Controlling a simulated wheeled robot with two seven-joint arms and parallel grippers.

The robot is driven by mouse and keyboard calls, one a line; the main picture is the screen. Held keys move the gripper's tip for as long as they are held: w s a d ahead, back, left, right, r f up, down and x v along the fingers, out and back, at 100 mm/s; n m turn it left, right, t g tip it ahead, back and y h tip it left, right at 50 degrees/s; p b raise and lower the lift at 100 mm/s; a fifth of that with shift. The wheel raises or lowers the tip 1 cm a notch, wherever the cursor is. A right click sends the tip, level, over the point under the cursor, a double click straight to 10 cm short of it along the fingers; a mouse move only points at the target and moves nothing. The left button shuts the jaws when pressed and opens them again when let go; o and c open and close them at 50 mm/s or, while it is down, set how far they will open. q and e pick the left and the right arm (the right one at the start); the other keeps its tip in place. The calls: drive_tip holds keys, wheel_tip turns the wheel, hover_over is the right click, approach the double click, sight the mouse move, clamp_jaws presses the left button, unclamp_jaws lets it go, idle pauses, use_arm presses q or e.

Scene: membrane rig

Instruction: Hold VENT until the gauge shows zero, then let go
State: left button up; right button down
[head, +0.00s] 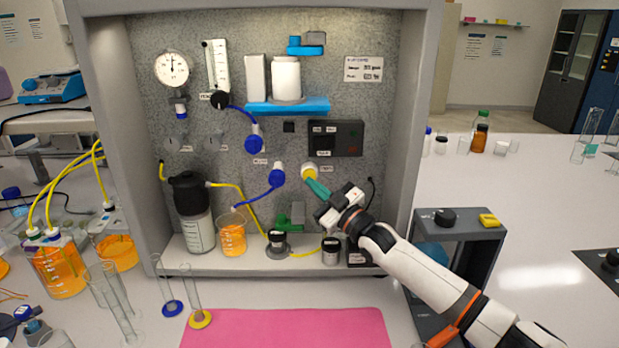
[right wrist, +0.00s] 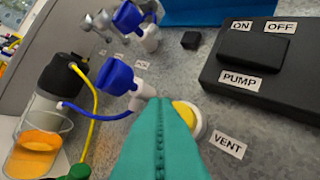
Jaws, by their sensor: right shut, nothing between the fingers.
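The VENT button (head: 309,172) is a yellow cap in a pale ring on the grey panel. In the right wrist view the button (right wrist: 187,116) sits beside its VENT label (right wrist: 227,144), partly hidden by my fingers. My right gripper (head: 311,184) is shut and empty, its teal fingertips at the button's lower edge in the head view. In the wrist view the gripper (right wrist: 160,101) overlaps the button's left side. I cannot tell whether it presses the cap. The round white gauge (head: 172,68) is at the panel's upper left; its needle is too small to read surely. My left gripper is not in view.
The dark PUMP box (head: 335,138) with ON and OFF keys is above right of VENT. A blue valve (head: 277,177) with tubing is close on the left. A black-capped bottle (head: 192,211) and an orange beaker (head: 232,236) stand below. A pink mat (head: 290,330) lies in front.

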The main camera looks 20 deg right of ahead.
drive_tip(key=shift+w, duration=0.2)
idle(0.7)
drive_tip(key=shift+w+d+b, duration=0.1)
drive_tip(key=shift+w+b, duration=0.15)
drive_tip(key=shift+b, duration=0.1)
drive_tip(key=shift+w+d+b, duration=0.15)
drive_tip(key=shift+w+b, duration=0.3)
drive_tip(key=shift+w, duration=0.05)
idle(0.7)
idle(2.7)
drive_tip(key=shift+s+a+p, duration=0.25)
drive_tip(key=shift+s+p, duration=0.45)
drive_tip(key=shift+s, duration=0.25)
